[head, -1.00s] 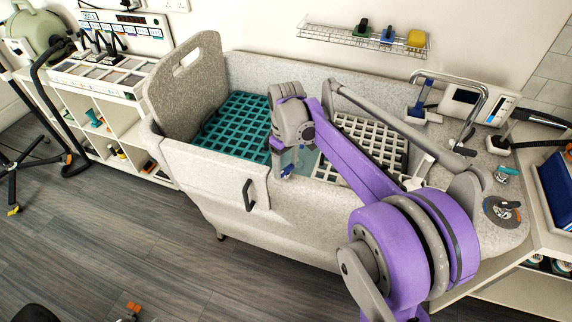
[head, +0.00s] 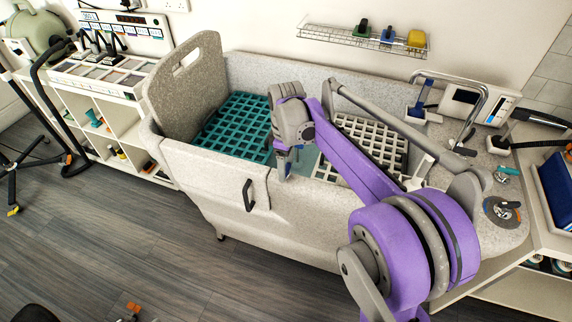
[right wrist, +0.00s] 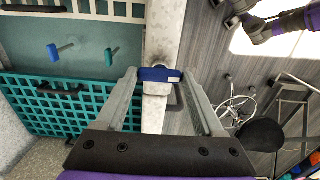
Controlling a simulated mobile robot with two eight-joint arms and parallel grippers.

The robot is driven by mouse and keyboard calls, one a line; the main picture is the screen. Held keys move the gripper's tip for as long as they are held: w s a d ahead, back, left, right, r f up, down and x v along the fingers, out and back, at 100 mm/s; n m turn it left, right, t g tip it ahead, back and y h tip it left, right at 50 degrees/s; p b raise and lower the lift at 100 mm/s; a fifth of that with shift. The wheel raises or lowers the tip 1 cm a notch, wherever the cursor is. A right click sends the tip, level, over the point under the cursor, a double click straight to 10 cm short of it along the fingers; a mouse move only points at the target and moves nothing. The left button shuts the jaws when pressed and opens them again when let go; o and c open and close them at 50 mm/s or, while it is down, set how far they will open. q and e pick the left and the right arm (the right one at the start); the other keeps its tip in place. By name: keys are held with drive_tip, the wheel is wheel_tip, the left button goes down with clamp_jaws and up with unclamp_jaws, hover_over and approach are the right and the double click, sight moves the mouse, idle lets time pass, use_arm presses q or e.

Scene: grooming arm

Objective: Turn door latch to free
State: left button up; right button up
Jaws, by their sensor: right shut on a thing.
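The door latch (right wrist: 158,74) is a small blue piece on the tub's pale rim, in the upper middle of the right wrist view. My right gripper (right wrist: 159,73) is shut on it, with one finger at each end of the blue piece. In the head view my right gripper (head: 284,168) points down at the tub's front rim and mostly hides the latch. The tub door (head: 215,175) is the speckled grey front panel with a dark handle (head: 249,195); it looks closed. My left gripper does not show.
Inside the tub are a teal grate (head: 235,125) and a pale grate (head: 365,145). A wire shelf (head: 345,37) with bottles hangs on the wall behind. A faucet (head: 480,95) stands on the right. The floor (head: 120,240) before the door is mostly clear.

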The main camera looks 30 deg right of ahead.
drive_tip(key=o, duration=1.4)
drive_tip(key=shift+r, duration=0.1)
wheel_tip(320, 180, up, 11)
drive_tip(key=shift+f+p, duration=0.15)
drive_tip(key=shift+p, duration=0.2)
drive_tip(key=s+a+f+m+t, duration=0.2)
drive_tip(key=s+a+f, duration=0.1)
drive_tip(key=s+f, duration=0.2)
drive_tip(key=s+a+f+m+t, duration=0.1)
drive_tip(key=s+a+f+m, duration=0.2)
drive_tip(key=s, duration=0.5)
drive_tip(key=s+a+f+m+t, duration=0.2)
drive_tip(key=s+a+f+m, duration=0.1)
drive_tip(key=s+f, duration=0.4)
drive_tip(key=shift+s+a+t, duration=0.3)
drive_tip(key=shift+s+a, duration=0.05)
drive_tip(key=shift+a, duration=0.4)
